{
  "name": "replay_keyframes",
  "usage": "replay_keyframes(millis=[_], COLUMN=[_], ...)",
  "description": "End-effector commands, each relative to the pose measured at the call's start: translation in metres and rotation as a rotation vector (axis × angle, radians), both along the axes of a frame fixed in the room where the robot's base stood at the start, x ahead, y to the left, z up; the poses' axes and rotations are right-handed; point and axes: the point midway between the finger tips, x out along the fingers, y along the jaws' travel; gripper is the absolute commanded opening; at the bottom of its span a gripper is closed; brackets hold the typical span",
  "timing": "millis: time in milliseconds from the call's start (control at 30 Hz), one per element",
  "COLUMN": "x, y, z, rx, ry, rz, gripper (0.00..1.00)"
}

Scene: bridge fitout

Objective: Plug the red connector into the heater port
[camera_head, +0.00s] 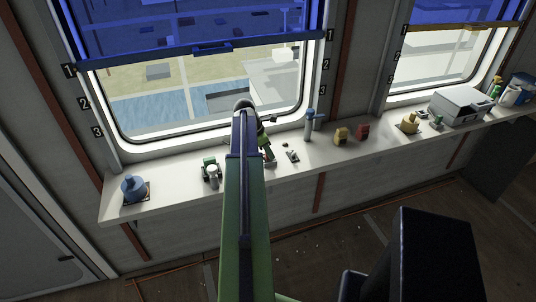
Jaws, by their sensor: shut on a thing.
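My gripper (268,158) is at the end of my green arm, low over the white shelf below the left window. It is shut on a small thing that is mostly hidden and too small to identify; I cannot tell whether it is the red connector. A small red block (362,131) stands on the shelf to the right, beside a yellow block (341,135). A small grey fitting (292,156) is on the shelf just right of my gripper. I cannot tell which thing is the heater port.
A blue jar (134,188) and a green item (211,168) stand on the shelf left of my gripper. A blue-topped bottle (309,126), a yellow item (409,122) and a grey boxy machine (460,105) are to the right. A black chair-like shape (436,255) fills the lower right.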

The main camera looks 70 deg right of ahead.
Motion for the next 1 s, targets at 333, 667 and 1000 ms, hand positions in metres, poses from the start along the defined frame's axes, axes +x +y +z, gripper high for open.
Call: replay_keyframes(millis=[333, 667, 1000], x=[0.0, 0.0, 0.0], y=[0.0, 0.0, 0.0], z=[0.008, 0.024, 0.039], rx=[0.0, 0.0, 0.0], ry=[0.0, 0.0, 0.0], rz=[0.0, 0.0, 0.0], gripper=[0.0, 0.0, 0.0])
